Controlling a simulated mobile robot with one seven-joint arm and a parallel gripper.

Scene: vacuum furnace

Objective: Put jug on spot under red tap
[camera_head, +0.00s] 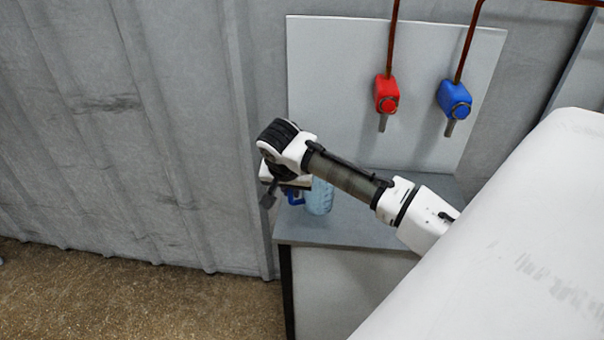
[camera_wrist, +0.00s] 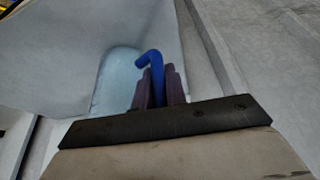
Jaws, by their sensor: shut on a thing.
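A light blue, see-through jug (camera_head: 320,197) with a dark blue handle (camera_head: 294,197) is at the left end of the grey counter in the head view, partly hidden by my arm. Whether its base touches the counter is hard to tell. My gripper (camera_wrist: 160,90) is shut on the blue handle, which stands between its two fingers in the wrist view; the jug body (camera_wrist: 115,78) is just beyond and to the left. The red tap (camera_head: 387,95) is on the back panel, above and to the right of the jug. The spot under it is hidden behind my arm.
A blue tap (camera_head: 454,99) hangs right of the red one on the pale back panel (camera_head: 335,75). The grey counter (camera_head: 345,230) runs below them. A corrugated metal wall (camera_head: 130,130) stands close on the left. Brown pipes rise from both taps.

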